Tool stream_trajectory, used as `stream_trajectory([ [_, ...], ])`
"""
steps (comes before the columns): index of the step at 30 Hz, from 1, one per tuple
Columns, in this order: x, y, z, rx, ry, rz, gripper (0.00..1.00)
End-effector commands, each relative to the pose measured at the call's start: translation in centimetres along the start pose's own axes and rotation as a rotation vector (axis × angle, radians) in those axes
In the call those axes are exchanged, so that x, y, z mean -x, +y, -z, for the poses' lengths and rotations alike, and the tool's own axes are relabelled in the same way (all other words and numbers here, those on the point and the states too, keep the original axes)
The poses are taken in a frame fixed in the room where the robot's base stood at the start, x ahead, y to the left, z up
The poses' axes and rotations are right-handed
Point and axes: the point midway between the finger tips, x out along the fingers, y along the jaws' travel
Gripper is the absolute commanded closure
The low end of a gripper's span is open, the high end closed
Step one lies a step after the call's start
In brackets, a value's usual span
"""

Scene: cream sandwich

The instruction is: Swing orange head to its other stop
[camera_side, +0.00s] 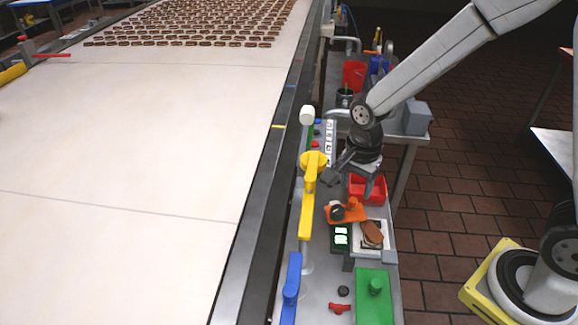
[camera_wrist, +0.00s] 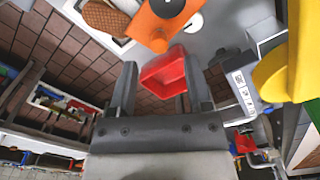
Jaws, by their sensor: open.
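The orange head (camera_side: 357,214) is a flat orange plate on the bench, with a dark round knob (camera_side: 338,212) on it and a raised orange peg (camera_side: 353,202). In the wrist view the orange head (camera_wrist: 180,14) is at the top, its peg (camera_wrist: 157,41) pointing towards me. My gripper (camera_side: 352,184) is above the bench, just behind the orange head and over the red bin (camera_side: 368,190). In the wrist view my gripper (camera_wrist: 160,82) has its two fingers wide apart with nothing held. The red bin (camera_wrist: 164,70) shows between and beyond them. The head's stops cannot be made out.
A tray with brown biscuits (camera_side: 372,233) and a dark box with lit displays (camera_side: 341,236) lie in front of the head. A yellow lever (camera_side: 308,205) and blue lever (camera_side: 291,280) stand along the left edge. A green plate (camera_side: 373,300) is at the front.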

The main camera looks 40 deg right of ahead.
Motion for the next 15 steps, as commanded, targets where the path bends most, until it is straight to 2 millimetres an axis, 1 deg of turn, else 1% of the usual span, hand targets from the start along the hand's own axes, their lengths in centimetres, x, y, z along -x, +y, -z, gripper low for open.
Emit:
stream_trajectory([
  [1, 0.7, -0.1, 0.0, 0.0, 0.001, 0.003, 0.36],
  [3, 1.5, 0.0, 0.0, 0.0, 0.001, 0.003, 0.36],
  [9, 3.4, -0.1, 0.0, 0.0, 0.001, 0.003, 0.36],
  [15, 4.1, 0.0, 0.0, 0.0, 0.0, 0.002, 0.36],
])
